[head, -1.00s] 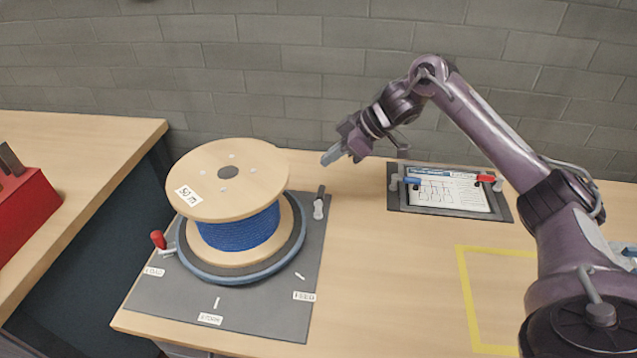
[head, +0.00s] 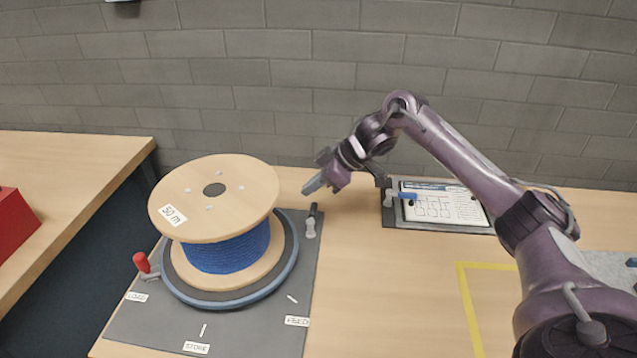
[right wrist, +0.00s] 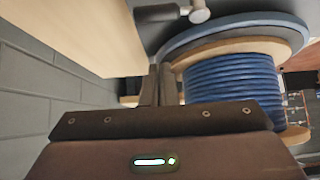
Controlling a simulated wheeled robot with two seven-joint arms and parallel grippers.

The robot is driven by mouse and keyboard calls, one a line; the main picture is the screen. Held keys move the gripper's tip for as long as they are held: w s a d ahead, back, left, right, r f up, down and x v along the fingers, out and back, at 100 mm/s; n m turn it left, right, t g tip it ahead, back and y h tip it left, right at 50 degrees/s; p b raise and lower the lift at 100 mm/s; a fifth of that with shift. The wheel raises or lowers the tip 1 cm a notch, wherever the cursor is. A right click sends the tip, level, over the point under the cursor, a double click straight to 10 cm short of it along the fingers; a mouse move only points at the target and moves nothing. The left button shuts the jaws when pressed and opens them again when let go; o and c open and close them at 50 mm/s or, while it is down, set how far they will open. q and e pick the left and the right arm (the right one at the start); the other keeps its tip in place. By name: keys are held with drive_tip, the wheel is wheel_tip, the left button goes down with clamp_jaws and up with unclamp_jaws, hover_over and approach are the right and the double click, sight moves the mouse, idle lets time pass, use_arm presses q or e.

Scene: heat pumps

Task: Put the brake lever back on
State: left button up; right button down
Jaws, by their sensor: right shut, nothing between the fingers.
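A cable reel (head: 215,190) with blue cable, marked "50 m", sits on a round turntable (head: 290,250) on a grey base plate (head: 255,335). A small lever with a black grip and pale foot (head: 311,222) stands upright at the plate's back right. A red-handled lever (head: 141,262) stands at its left edge, leaning slightly. I cannot tell which is the brake lever. My right gripper (head: 308,187) is shut and empty, just behind and above the black-gripped lever, apart from it. The right wrist view shows its shut fingers (right wrist: 157,85) by the reel. My left gripper is out of view.
Labels on the plate include "STORE" (head: 197,347) and "FEED" (head: 297,321). A clipboard tray (head: 400,221) with a diagram lies at the back right. A yellow outline (head: 468,300) marks clear bench on the right. A red box (head: 12,225) stands on the left bench.

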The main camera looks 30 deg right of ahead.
sight(311, 208)
drive_tip(key=x, duration=0.6)
drive_tip(key=shift+a+r, duration=0.1)
drive_tip(key=shift+s+d+f+p, duration=0.3)
drive_tip(key=shift+s+d, duration=0.1)
drive_tip(key=shift+d, duration=0.2)
drive_tip(key=shift+s+d+f+p, duration=0.2)
drive_tip(key=shift+s+d+p, duration=0.15)
drive_tip(key=shift+d, duration=0.2)
drive_tip(key=shift+s+d+f, duration=0.1)
drive_tip(key=shift+s+d, duration=0.3)
drive_tip(key=shift+a, duration=0.1)
